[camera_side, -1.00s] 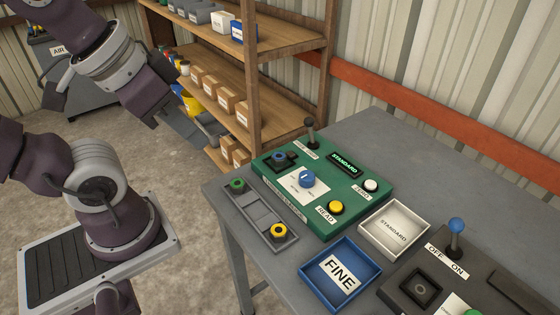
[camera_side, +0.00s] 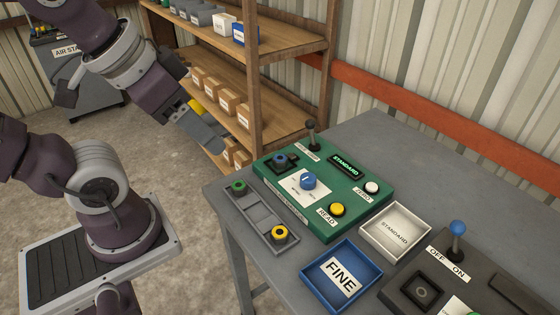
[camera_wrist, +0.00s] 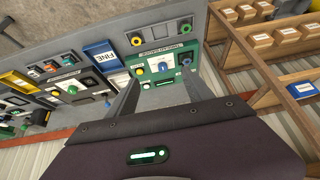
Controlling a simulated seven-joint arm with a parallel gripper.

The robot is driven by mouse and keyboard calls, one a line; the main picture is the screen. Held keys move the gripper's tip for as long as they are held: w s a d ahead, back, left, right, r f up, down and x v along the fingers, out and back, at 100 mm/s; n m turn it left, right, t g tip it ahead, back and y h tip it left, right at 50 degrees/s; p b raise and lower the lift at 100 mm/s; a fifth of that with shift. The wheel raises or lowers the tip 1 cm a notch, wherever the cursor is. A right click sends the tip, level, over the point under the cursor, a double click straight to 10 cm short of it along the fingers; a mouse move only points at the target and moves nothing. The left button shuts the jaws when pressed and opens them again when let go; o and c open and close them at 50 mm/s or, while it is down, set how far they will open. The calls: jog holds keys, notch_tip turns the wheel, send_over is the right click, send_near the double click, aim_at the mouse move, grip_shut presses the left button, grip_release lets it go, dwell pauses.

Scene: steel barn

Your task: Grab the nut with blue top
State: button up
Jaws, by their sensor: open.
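The nut with the blue top (camera_side: 280,160) sits in a black square seat at the back left corner of the green panel (camera_side: 330,222). A green-topped nut (camera_side: 238,187) and a yellow-topped nut (camera_side: 279,233) sit at opposite ends of a grey tray (camera_side: 250,206) left of the panel. My gripper (camera_side: 212,142) is open and empty, left of the table and above its level, apart from the nut. Its fingers (camera_wrist: 165,92) point toward the panel in the wrist view.
A blue FINE tray (camera_side: 313,291) and a white STANDARD tray (camera_side: 366,236) lie nearer. Wooden shelves (camera_side: 285,50) stand behind my gripper.

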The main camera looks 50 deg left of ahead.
jog(key=w+a+m+t+y, duration=0.1)
jog(key=w+a+t+y, duration=0.1)
jog(key=w+a, duration=0.65)
jog(key=w+a+m+t+y, duration=0.15)
jog(key=w+a, duration=0.45)
jog(key=w, duration=0.6)
jog(key=w+a+f+m+t+h, duration=0.1)
jog(key=w+a+f+m+h, duration=0.15)
jog(key=w+a+f, duration=0.45)
jog(key=m+t+h, duration=0.1)
jog(key=m+h, duration=0.3)
jog(key=h, duration=0.9)
send_near(277, 157)
jog(key=shift+x, duration=1.2)
jog(key=x, duration=0.6)
jog(key=shift+w+d, duration=0.1)
jog(key=shift+d, duration=0.1)
jog(key=shift+w+d+f, duration=0.1)
jog(key=shift+w+d, duration=0.05)
jog(key=shift+w, duration=0.05)
grip_shut()
